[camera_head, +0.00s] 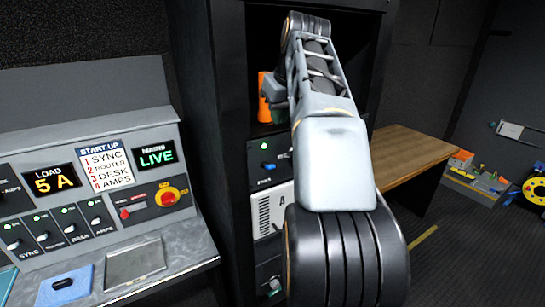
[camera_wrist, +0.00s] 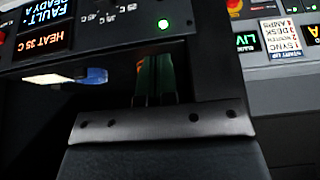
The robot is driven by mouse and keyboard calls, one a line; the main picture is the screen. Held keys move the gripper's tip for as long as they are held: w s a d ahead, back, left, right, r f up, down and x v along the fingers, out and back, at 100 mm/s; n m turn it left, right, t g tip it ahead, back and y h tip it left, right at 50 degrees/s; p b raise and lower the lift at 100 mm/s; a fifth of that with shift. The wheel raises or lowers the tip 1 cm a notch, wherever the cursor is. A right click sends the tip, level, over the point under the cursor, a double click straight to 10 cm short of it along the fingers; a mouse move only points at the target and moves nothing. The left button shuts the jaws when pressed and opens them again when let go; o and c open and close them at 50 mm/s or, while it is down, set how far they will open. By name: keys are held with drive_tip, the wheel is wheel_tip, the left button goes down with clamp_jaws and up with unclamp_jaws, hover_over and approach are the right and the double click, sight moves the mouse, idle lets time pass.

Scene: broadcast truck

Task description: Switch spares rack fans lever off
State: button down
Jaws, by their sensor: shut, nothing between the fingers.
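My gripper (camera_wrist: 155,68) shows in the wrist view as two narrow dark green fingers close together, shut and empty, with their tips at the edge of a dark rack panel. In the head view my gripper (camera_head: 273,88) is partly hidden behind my arm, in the upper rack bay by an orange part (camera_head: 263,98). In the head view a blue lever (camera_head: 268,166) sits on a rack unit below, under a green light; its label is too small to read. In the wrist view a blue-tipped part (camera_wrist: 96,75) lies apart from the fingers. I cannot tell which is the fans lever.
A sloped console (camera_head: 85,190) with switches, a LOAD 5 A display and a red knob (camera_head: 167,197) stands at left. A wooden desk (camera_head: 405,155) is at right. The wrist view shows a HEAT 35 C display (camera_wrist: 42,38), upside down. My arm hides much of the rack.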

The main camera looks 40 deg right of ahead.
hover_over(272, 165)
drive_tip(key=f, duration=0.8)
drive_tip(key=shift+w+f, duration=0.15)
drive_tip(key=shift+w, duration=0.2)
drive_tip(key=f, duration=0.3)
drive_tip(key=shift+s, duration=0.25)
drive_tip(key=shift+s+f, duration=0.25)
drive_tip(key=shift+f, duration=0.5)
drive_tip(key=shift+a+f+b, duration=0.1)
drive_tip(key=shift+b, duration=0.35)
